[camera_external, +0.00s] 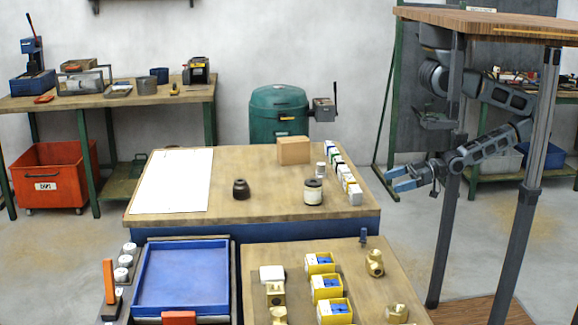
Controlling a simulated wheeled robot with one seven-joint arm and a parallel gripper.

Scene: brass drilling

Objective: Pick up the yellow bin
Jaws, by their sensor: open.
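Three small yellow bins stand in a row on the near wooden table, at the bottom of the external view. The far yellow bin (313,270), the middle yellow bin (319,295) and the near yellow bin (326,319) each hold blue and white items. Which one the task means, I cannot tell. My gripper (392,180) has blue fingertips and is open and empty. It hangs in the air beyond the right edge of the work tables, well behind and to the right of the bins, touching none of them.
A blue tray (137,280) sits left of the bins. Brass fittings (375,262) stand to their right. The table behind holds a cardboard box (293,150), a dark brown pot (241,189), a jar (313,191) and a white sheet (172,181). A tall wooden-topped frame (490,22) surrounds my arm.

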